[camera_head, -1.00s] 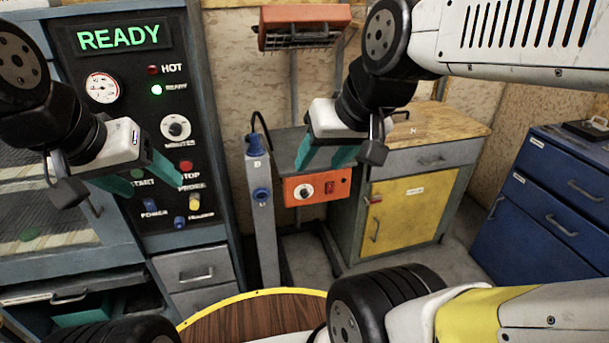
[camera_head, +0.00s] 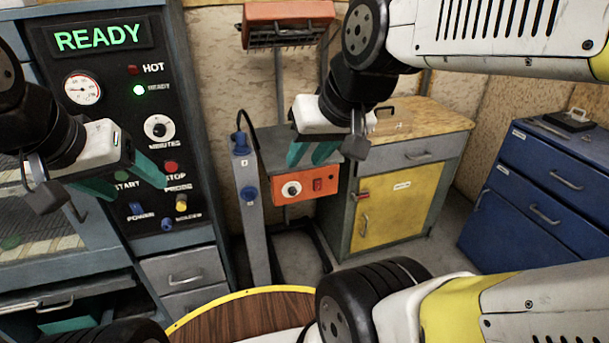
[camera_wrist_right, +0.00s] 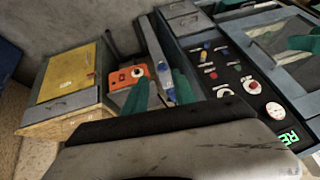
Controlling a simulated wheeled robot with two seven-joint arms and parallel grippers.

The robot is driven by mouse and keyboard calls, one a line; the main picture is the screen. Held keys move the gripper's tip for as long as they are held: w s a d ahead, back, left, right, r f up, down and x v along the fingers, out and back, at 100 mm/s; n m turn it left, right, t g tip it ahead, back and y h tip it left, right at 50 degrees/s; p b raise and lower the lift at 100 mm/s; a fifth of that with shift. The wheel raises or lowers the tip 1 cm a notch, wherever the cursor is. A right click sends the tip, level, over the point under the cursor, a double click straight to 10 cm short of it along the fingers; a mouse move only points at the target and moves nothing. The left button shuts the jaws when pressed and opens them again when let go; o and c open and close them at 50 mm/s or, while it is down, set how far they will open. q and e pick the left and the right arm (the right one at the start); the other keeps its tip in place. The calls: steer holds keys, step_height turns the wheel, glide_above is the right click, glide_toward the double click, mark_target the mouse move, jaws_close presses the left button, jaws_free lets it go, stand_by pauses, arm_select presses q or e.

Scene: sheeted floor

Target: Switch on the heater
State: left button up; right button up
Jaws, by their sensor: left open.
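The heater has an orange head (camera_head: 288,22) with a grille at the top of a stand. Its orange control box (camera_head: 303,190) sits lower on the stand, with a round knob (camera_head: 291,190) and a red switch (camera_head: 318,185). The box also shows in the right wrist view (camera_wrist_right: 127,76), beyond the fingertips. My right gripper (camera_head: 311,155) is open and empty, its teal fingers just above the box in the head picture and apart from it. My left gripper (camera_head: 124,180) is open and empty in front of the black oven panel.
The oven panel (camera_head: 110,120) reads READY and carries several buttons. A grey post (camera_head: 251,200) with blue knobs stands left of the heater. A yellow-door cabinet (camera_head: 398,208) and blue drawers (camera_head: 540,200) stand right. A round wooden table (camera_head: 240,318) is in front.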

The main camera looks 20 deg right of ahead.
steer(key=w, duration=0.2)
steer(key=shift+w+d+f+m, duration=0.15)
steer(key=shift+w+f+m, duration=0.05)
steer(key=shift+w+m, duration=0.2)
jaws_close()
steer(key=w+d+f+m+h, duration=0.1)
steer(key=w+d+f+m, duration=0.2)
steer(key=w+f, duration=0.55)
steer(key=w+d+f+m, duration=0.4)
steer(key=w, duration=0.9)
steer(key=w+d+f+m+t, duration=0.1)
steer(key=w+d+f+m, duration=0.2)
steer(key=f, duration=0.5)
steer(key=w+d+f+m, duration=0.3)
steer(key=d+f+m, duration=0.1)
steer(key=f, duration=0.4)
steer(key=w+d+f+m+t, duration=0.1)
steer(key=w+d+f+m, duration=0.1)
steer(key=d+f, duration=0.3)
step_height(320, 180, down, 4)
steer(key=shift+w+r+m+t+h, duration=0.3)
steer(key=shift+w+m+h, duration=0.1)
steer(key=shift+m, duration=0.3)
